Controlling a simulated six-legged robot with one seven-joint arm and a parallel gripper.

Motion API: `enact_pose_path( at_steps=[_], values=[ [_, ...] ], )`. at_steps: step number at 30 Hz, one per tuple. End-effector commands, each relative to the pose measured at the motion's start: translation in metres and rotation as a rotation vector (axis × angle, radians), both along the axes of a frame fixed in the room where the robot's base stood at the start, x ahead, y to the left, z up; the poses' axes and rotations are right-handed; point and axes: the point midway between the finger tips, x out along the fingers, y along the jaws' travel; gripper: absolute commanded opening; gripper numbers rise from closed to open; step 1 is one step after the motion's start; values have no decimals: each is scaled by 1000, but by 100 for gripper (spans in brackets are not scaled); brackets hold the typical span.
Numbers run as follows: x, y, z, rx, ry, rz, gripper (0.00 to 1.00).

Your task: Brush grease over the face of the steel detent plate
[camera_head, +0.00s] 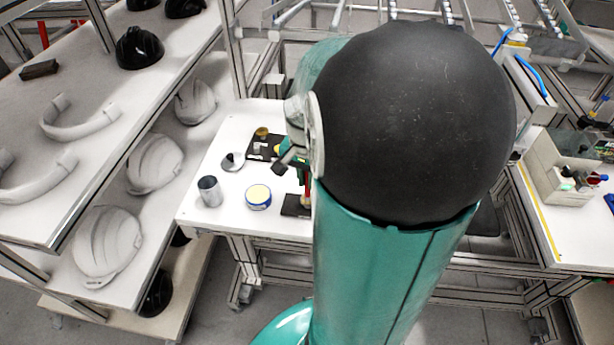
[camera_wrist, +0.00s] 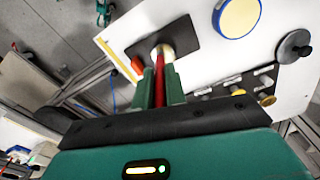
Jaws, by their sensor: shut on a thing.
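My gripper (camera_wrist: 161,88) is shut on the red handle of a brush (camera_wrist: 159,80), between two green fingers. In the head view, the red handle (camera_head: 306,196) points down beside my arm. The brush's pale end (camera_wrist: 164,51) is over a dark mat (camera_wrist: 187,32); I cannot tell if it touches. A round tin with yellow contents and a blue rim (camera_wrist: 237,16) stands beside the mat, also in the head view (camera_head: 258,197). A grey disc with a dark knob (camera_wrist: 295,47) lies farther right. I cannot tell for certain which piece is the detent plate.
A dark rack with steel and brass pieces (camera_wrist: 240,91) lies close to my gripper's right. A grey cylinder (camera_head: 210,191) stands near the white table's (camera_head: 236,217) left front corner. Shelves with helmet shells (camera_head: 107,245) stand left. My arm hides much of the table.

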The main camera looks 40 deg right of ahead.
Motion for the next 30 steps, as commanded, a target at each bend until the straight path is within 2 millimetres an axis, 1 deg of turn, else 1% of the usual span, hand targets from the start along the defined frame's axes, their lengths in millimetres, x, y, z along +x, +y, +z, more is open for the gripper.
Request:
enact_pose_path(
  at_steps=[10,30],
  values=[
    [-4,-6,2,0,0,-1,0],
    [-3,-19,-1,0,0,-1,0]
  ],
)
